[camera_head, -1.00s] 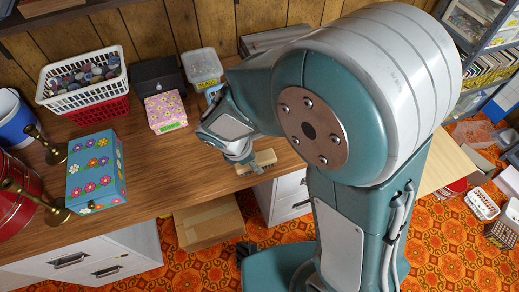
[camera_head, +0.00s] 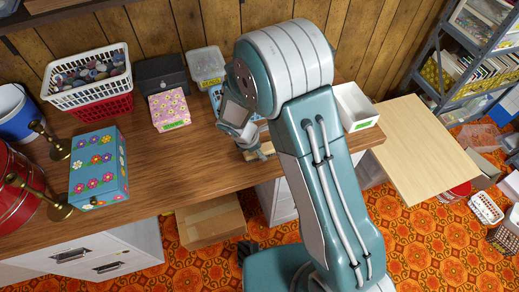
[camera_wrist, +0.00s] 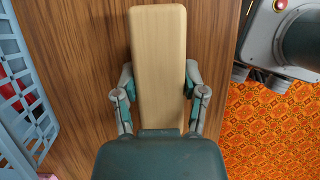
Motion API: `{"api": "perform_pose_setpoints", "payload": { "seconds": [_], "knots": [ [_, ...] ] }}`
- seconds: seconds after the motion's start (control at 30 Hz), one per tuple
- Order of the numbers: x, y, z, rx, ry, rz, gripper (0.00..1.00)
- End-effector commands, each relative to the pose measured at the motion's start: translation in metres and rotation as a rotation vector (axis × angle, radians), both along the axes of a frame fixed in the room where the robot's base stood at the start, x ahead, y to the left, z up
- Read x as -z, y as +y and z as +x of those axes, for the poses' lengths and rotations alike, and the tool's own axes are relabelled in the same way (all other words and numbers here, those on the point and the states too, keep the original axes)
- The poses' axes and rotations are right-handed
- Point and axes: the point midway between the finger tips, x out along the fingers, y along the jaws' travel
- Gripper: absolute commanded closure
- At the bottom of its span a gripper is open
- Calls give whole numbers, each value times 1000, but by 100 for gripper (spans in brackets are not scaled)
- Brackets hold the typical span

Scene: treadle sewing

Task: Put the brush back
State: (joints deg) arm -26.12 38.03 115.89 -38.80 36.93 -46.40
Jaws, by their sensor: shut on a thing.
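The brush (camera_wrist: 160,55) has a pale wooden back and fills the middle of the wrist view, its long side pointing away from my palm. My gripper (camera_wrist: 160,82) is shut on it, one finger along each side. In the head view the brush (camera_head: 265,150) shows beside my gripper (camera_head: 249,151), over the front part of the wooden table, partly hidden by my arm. Its bristles are hidden, and I cannot tell whether it is clear of the tabletop.
A white open bin (camera_head: 357,105) with a green label stands at the table's right end. A blue basket (camera_wrist: 27,85) is left in the wrist view. A pink flowered box (camera_head: 168,110) and a blue flowered box (camera_head: 99,170) stand left. Table between is clear.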

Motion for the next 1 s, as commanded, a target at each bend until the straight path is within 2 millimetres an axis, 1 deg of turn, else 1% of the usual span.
{"api": "perform_pose_setpoints", "payload": {
  "seconds": [0.3,0.33,0.4,0.83,0.93,1.0],
  "knots": [
    [3,2,0,0,-1,-2,97],
    [3,2,1,-1,-2,-1,36],
    [3,2,1,-1,-2,-1,11],
    [1,1,0,0,-2,0,11],
    [-8,5,0,-1,-5,0,11],
    [-18,9,-1,-1,-6,0,11]
  ]
}}
